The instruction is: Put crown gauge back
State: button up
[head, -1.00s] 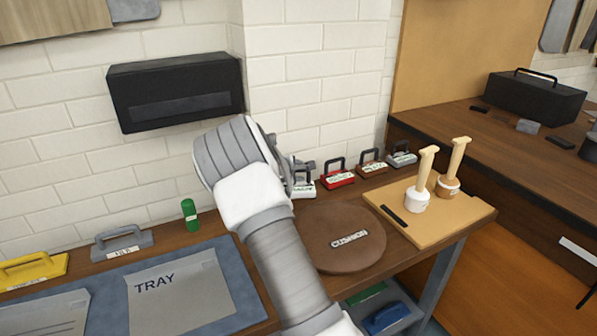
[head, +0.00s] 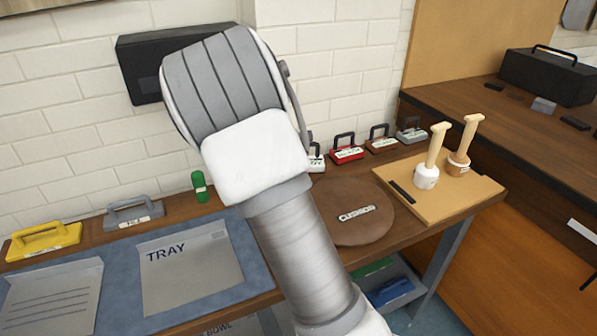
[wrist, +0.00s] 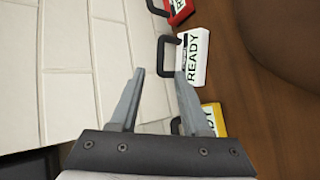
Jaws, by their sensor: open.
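No label reading crown gauge is legible, so I cannot tell which object it is. In the wrist view my gripper (wrist: 158,76) is open, with nothing between its two grey fingers. A white block labelled READY (wrist: 194,62), with a dark loop handle, lies just beyond the fingertips. A yellow block (wrist: 214,120) is partly hidden by the right finger. A red block (wrist: 180,9) is at the top edge. In the head view my arm hides the gripper and part of the white block (head: 316,161); the red block (head: 347,154) stands beside it.
A brown block (head: 382,145) and a grey block (head: 410,135) continue the row along the wall. The round CUSHION (head: 340,225) and a board (head: 470,197) with two wooden-handled tools lie in front. A TRAY sheet (head: 190,275), green cylinder (head: 199,186) and black wall box (head: 140,60) are left.

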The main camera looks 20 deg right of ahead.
jog(key=s+r+m+g+y, duration=0.1)
jog(key=s+r+m, duration=0.2)
jog(key=s, duration=0.2)
jog(key=s+r+m+g, duration=0.1)
jog(key=s+r+m, duration=0.15)
jog(key=s, duration=0.25)
jog(key=s+a+r+m+y, duration=0.1)
jog(key=s+a, duration=0.3)
jog(key=s, duration=0.5)
jog(key=s+a+r+m+y, duration=0.2)
jog(key=s+a+y, duration=0.2)
jog(key=s, duration=0.5)
jog(key=s+a+r+m+y, duration=0.1)
jog(key=s+a+m+y, duration=0.1)
jog(key=s+a, duration=0.4)
jog(key=s, duration=0.4)
jog(key=shift+a+r+y, duration=0.25)
jog(key=shift+y, duration=0.05)
jog(key=shift+r+m, duration=0.1)
jog(key=shift+m, duration=0.15)
notch_tip(320, 180, up, 14)
jog(key=p, duration=1.3)
jog(key=shift+f+p, duration=0.2)
jog(key=shift+p, duration=0.2)
